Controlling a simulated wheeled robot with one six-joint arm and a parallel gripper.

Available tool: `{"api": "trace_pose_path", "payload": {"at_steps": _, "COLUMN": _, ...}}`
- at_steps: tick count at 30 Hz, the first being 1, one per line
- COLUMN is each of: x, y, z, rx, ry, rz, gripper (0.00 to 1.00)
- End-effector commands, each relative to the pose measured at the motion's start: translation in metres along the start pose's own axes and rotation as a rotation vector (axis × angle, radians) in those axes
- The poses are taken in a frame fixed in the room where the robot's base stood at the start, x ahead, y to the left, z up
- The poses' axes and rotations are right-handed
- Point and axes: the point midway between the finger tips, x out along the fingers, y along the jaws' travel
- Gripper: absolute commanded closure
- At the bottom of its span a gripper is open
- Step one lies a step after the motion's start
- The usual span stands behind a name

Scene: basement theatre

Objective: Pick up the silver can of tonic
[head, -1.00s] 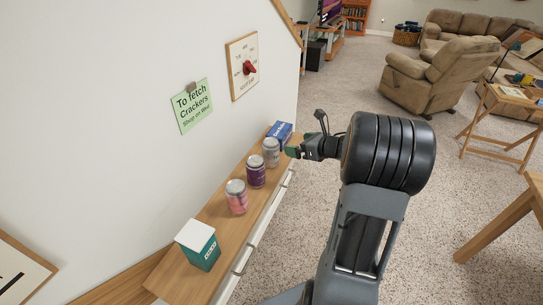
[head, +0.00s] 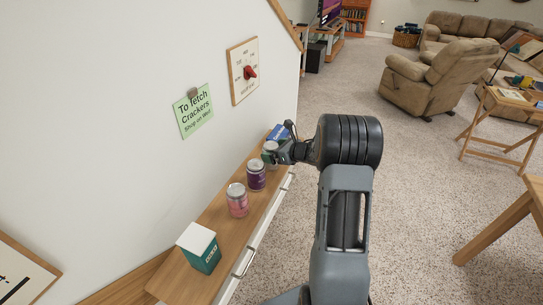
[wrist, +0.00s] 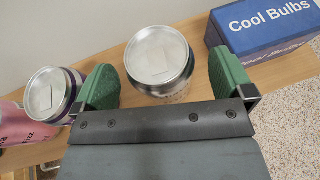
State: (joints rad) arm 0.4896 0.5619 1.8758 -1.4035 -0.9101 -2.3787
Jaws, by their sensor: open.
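The silver can (wrist: 158,58) stands upright on the wooden shelf top, seen from above in the wrist view between the two green finger pads of my gripper (wrist: 162,85). The pads are apart, with gaps to the can on both sides. In the head view the silver can (head: 270,147) is partly hidden behind my gripper (head: 273,156). A purple can (head: 256,175) stands nearer in the head view and shows left of the left finger in the wrist view (wrist: 52,92). My gripper is open and empty.
A blue Cool Bulbs box (wrist: 262,28) stands close to the right finger. A pink can (head: 237,200) and a green-white carton (head: 199,247) stand nearer on the narrow shelf (head: 226,226). The wall (head: 120,150) runs along its left; carpet lies open right.

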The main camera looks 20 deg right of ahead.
Motion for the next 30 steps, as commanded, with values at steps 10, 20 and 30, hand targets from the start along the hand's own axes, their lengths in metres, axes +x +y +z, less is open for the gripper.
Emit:
{"api": "trace_pose_path", "payload": {"at_steps": 10, "x": 0.022, "y": 0.0, "z": 0.0, "rx": -0.001, "ry": 0.0, "rz": -0.001, "gripper": 0.01}}
{"api": "trace_pose_path", "payload": {"at_steps": 20, "x": 0.021, "y": 0.0, "z": 0.0, "rx": 0.0, "ry": 0.0, "rz": -0.001, "gripper": 0.19}}
{"api": "trace_pose_path", "payload": {"at_steps": 30, "x": 0.021, "y": 0.0, "z": 0.0, "rx": 0.0, "ry": 0.0, "rz": -0.001, "gripper": 0.52}}
